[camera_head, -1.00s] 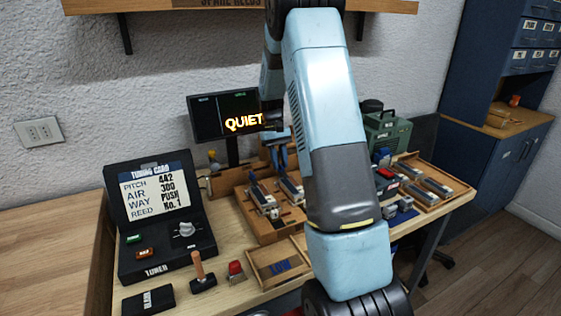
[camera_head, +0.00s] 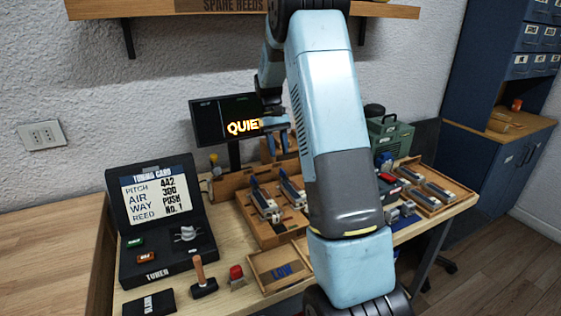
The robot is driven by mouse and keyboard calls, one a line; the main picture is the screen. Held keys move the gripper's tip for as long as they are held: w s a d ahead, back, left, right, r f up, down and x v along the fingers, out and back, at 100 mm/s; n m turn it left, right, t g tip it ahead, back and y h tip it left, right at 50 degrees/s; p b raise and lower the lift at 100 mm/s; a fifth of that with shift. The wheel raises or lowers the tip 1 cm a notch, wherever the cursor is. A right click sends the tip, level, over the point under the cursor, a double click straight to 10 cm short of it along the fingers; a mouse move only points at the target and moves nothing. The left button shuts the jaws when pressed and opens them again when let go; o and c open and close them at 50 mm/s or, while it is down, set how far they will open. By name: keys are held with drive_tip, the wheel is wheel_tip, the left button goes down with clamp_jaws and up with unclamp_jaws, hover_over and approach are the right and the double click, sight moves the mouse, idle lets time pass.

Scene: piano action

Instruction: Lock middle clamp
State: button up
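A wooden fixture (camera_head: 268,232) on the bench carries two visible metal clamps with blue levers. The left clamp (camera_head: 265,205) and the clamp to its right (camera_head: 292,190) stand side by side, both with raised, slanted levers. My arm hides the fixture's right side, so I cannot tell which clamp is the middle one. My gripper (camera_head: 279,146) is above and behind the clamps, in front of the screen's right edge.
A screen (camera_head: 222,118) reading "QUIET" stands behind the fixture. A parts tray (camera_head: 452,198) and green machine (camera_head: 388,135) are at the right.

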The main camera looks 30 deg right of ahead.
drive_tip(key=v, duration=0.7)
drive_tip(key=shift+r, duration=0.25)
drive_tip(key=shift+w, duration=0.1)
drive_tip(key=s+a+r+t, duration=0.35)
drive_tip(key=s+r, duration=0.25)
drive_tip(key=s, duration=0.3)
drive_tip(key=s+a+r+t, duration=0.2)
drive_tip(key=s+a+r, duration=0.35)
drive_tip(key=s, duration=0.35)
drive_tip(key=s+a+f+t, duration=0.1)
drive_tip(key=s+a+t, duration=0.1)
drive_tip(key=s, duration=0.7)
drive_tip(key=s+a+f+t, duration=0.1)
drive_tip(key=s+a+t, duration=0.1)
drive_tip(key=s, duration=0.7)
drive_tip(key=shift+a+f+t, duration=0.15)
drive_tip(key=shift+a+t, duration=0.15)
drive_tip(key=shift+t, duration=0.05)
